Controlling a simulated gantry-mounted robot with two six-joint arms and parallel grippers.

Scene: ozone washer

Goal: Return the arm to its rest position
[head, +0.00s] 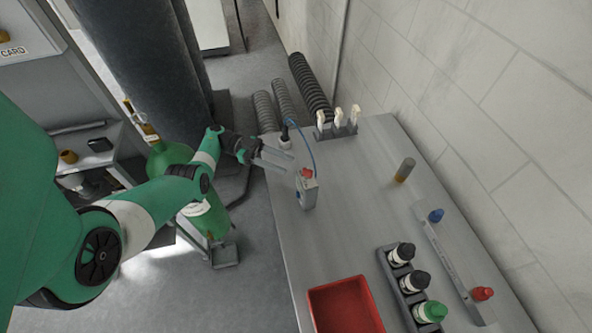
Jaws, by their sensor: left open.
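My left arm comes in from the left in the head view. Its gripper (284,160) is open, with its fingertips over the left edge of the grey table (345,215). I see nothing held between the fingers. A small grey box (307,192) with a red top stands on the table just below and right of the fingertips. A blue tube runs near it from a white-bodied fitting (285,141) with a dark top. My right gripper is not in view.
A red tray (345,306) sits at the table's front. A rack (395,277) holds bottles with black and green caps. A bar (448,262) has blue and red knobs. A cylinder (404,170) and a white-handled rack (338,130) stand farther back. A green tank (207,218) is below my arm.

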